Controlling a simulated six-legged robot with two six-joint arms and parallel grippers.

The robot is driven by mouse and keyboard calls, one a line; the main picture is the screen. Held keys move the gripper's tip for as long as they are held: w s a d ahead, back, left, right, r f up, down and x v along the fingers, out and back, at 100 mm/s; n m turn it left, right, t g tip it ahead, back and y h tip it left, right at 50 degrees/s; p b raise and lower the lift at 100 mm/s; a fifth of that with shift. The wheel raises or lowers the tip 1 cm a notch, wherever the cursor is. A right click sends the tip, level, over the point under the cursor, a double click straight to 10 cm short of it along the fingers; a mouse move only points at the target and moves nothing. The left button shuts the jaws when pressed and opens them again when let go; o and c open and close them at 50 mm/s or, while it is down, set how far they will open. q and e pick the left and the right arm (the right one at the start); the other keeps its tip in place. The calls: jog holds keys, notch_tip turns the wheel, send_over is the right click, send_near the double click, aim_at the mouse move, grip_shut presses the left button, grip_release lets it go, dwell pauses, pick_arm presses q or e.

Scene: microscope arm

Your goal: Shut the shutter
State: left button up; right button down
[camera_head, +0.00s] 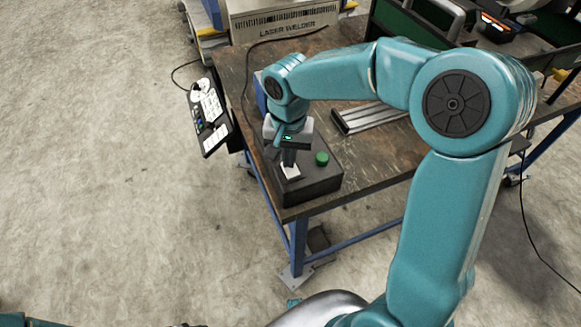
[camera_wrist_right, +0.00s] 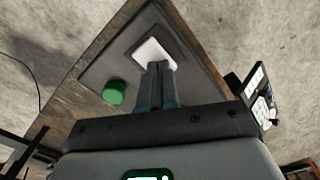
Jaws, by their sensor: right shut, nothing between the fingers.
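A dark box (camera_head: 318,186) sits at the near left corner of the worktable. It has a white square pad (camera_head: 291,174) and a round green button (camera_head: 321,158) on top. In the right wrist view the pad (camera_wrist_right: 153,50) lies just past my fingertips, and the green button (camera_wrist_right: 114,92) is to their left. My right gripper (camera_head: 288,164) is shut and empty, pointing down at the pad. Its fingertips (camera_wrist_right: 158,68) overlap the pad's edge; I cannot tell whether they touch it. No part is clearly recognisable as a shutter. My left gripper is out of view.
The worn worktable (camera_head: 385,150) holds a grey metal piece (camera_head: 368,117) behind the box. A laser welder unit (camera_head: 285,20) stands at the back. A tilted control panel (camera_head: 208,117) hangs off the table's left edge. Open concrete floor lies to the left.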

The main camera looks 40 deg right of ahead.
notch_tip(320, 180, up, 7)
jog(key=p, duration=0.5)
jog(key=shift+p, duration=0.3)
dwell(0.5)
